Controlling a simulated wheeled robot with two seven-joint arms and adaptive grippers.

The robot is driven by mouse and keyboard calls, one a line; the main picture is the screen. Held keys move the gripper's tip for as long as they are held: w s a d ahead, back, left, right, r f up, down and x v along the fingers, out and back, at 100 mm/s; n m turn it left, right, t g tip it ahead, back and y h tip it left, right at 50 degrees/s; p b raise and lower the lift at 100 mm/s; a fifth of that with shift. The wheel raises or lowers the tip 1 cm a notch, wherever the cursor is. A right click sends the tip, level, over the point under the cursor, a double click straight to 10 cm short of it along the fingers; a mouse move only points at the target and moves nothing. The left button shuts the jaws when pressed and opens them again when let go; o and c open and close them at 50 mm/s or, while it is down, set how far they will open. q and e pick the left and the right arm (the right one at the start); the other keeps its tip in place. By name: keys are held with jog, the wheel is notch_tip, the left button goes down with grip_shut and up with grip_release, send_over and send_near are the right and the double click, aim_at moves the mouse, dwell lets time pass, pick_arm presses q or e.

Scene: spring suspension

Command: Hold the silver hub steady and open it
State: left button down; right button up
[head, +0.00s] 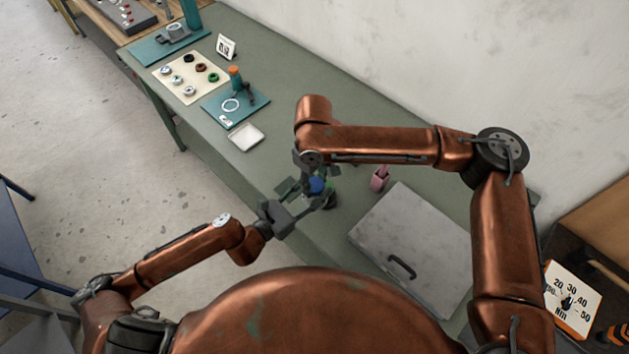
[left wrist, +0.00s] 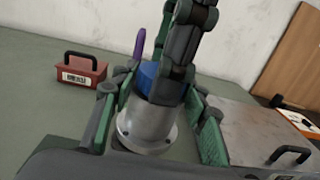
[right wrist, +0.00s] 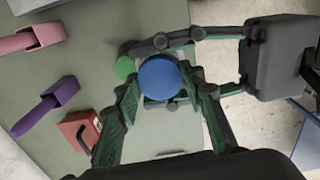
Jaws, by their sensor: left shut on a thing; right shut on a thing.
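The silver hub (left wrist: 148,128) stands upright on the green table, a metal cylinder with a wider base and a blue cap (left wrist: 149,77) on top. The blue cap also shows in the head view (head: 316,184) and from above in the right wrist view (right wrist: 160,79). My left gripper (left wrist: 158,125) is shut around the silver body from the side, a finger on each side. My right gripper (right wrist: 160,100) comes down from above and is shut on the blue cap. Its fingers hide part of the cap in the left wrist view.
A red box with a black handle (left wrist: 80,74), a purple holder (right wrist: 45,104) and a pink holder (head: 380,178) stand near. A grey metal case (head: 420,240) lies to the right. A white tray (head: 246,137) and teal mat (head: 250,110) lie farther left.

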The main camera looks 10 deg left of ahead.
jog(key=n, duration=0.2)
jog(key=shift+n, duration=0.3)
jog(key=o, duration=1.3)
jog(key=shift+r, duration=0.1)
